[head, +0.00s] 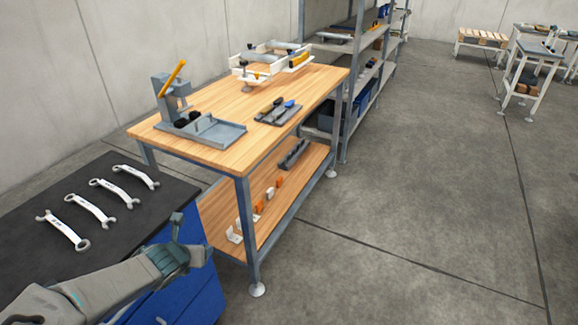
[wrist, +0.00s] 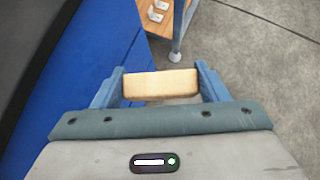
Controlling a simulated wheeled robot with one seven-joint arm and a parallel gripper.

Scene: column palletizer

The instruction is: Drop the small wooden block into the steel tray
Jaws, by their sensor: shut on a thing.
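My gripper (wrist: 161,86) is shut on the small wooden block (wrist: 160,84), a pale block held crosswise between its two blue fingers in the wrist view. In the head view my gripper (head: 188,237) is at the lower left, in front of the blue cabinet; I cannot make out the block there. The steel tray (head: 222,134) is a shallow grey tray on the wooden workbench, farther off and higher in the picture than my gripper.
The wooden workbench (head: 300,86) also holds a press with a yellow handle (head: 171,80), a dark tool tray (head: 278,112) and a white frame (head: 262,66). Several wrenches (head: 90,209) lie on the black cabinet top (head: 40,195). Concrete floor (head: 420,200) is clear at right.

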